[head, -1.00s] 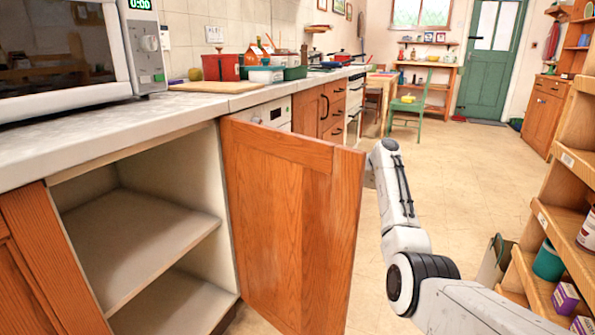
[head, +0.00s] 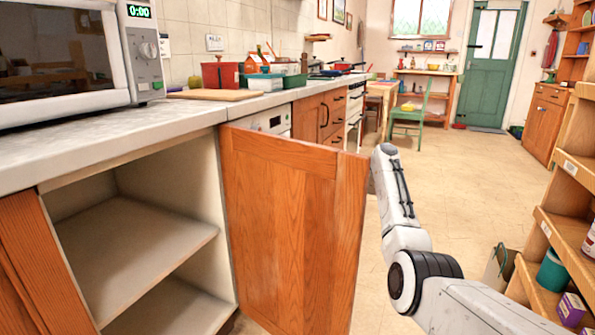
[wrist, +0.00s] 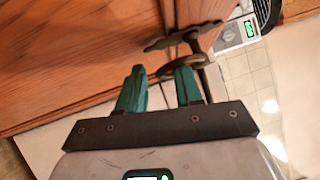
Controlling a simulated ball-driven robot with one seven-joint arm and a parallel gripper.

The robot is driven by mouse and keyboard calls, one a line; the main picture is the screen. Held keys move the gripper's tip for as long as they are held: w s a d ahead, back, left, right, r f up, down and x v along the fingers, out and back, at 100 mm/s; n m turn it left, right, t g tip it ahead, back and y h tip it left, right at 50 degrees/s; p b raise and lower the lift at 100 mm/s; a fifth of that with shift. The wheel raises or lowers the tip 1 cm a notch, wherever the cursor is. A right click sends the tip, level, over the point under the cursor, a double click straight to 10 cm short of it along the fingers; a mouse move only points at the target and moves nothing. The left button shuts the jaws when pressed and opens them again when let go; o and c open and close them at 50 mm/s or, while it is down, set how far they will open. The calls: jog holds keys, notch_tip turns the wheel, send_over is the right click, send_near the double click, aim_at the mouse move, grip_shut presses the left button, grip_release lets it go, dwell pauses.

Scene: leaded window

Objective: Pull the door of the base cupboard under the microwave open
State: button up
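The wooden base cupboard door (head: 285,220) under the microwave (head: 75,60) stands well open, swung out from the counter. It bares a pale inside with a shelf (head: 140,240). In the head view my arm reaches to the door's far side, so my gripper and the handle are hidden there. In the wrist view the dark metal handle (wrist: 196,46) is on the door's wood (wrist: 75,50). My gripper (wrist: 160,75) has its two teal fingers spread with a clear gap. The right fingertip is at the handle's curved end; I cannot tell whether they touch.
A wooden shelf unit (head: 575,190) with pots and boxes stands close at the right. The counter (head: 100,150) runs along the left. Open tiled floor (head: 465,170) stretches beyond my arm, with a green chair (head: 410,120) further back.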

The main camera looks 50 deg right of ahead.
jog(key=p+v, duration=0.1)
jog(key=v, duration=1)
